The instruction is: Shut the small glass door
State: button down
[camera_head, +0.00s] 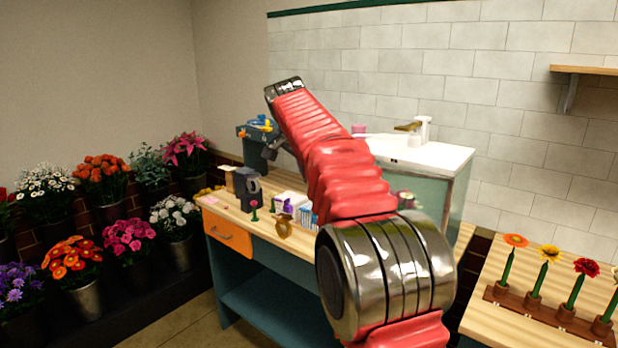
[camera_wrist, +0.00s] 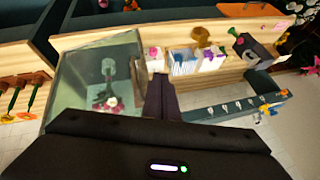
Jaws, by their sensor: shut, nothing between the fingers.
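A glass-sided cabinet (camera_head: 437,190) with a white top stands on the wooden bench, partly hidden behind my arm in the head view. In the wrist view the cabinet's greenish glass (camera_wrist: 85,75) fills the left, with a pink and white flower (camera_wrist: 112,103) seen through or beside it. I cannot tell which pane is the small door or how far it stands open. My gripper (camera_wrist: 160,78) shows in the wrist view as dark fingers held together, empty, just right of the glass in the picture. Whether they touch the glass is unclear. In the head view the fingertips cannot be made out.
Small boxes (camera_wrist: 183,61) and packets stand on the bench close to the fingers. A dark grey device (camera_head: 246,188) and a gold ring-shaped item (camera_head: 284,226) sit near the bench's front edge. A rack of single flowers (camera_head: 548,303) is on the right table. Flower buckets line the left wall.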

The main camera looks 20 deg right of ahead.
jog(key=s+a+f+n+y, duration=0.1)
jog(key=s+a+n, duration=0.25)
jog(key=s, duration=0.85)
jog(key=s+a+f+n+y, duration=0.15)
jog(key=s+n, duration=0.25)
jog(key=s, duration=0.7)
jog(key=s+a+f+n, duration=0.2)
jog(key=s+f+n, duration=0.1)
jog(key=s+f, duration=0.4)
jog(key=s+a+f+n+y, duration=0.1)
jog(key=s+a+f+n, duration=0.1)
jog(key=s+f, duration=0.6)
jog(key=s+n, duration=0.1)
jog(key=s, duration=0.4)
jog(key=shift+s+a+f, duration=0.15)
jog(key=shift+s+f, duration=0.05)
jog(key=shift+f, duration=0.05)
jog(key=shift+a+y, duration=0.1)
jog(key=shift+y, duration=0.15)
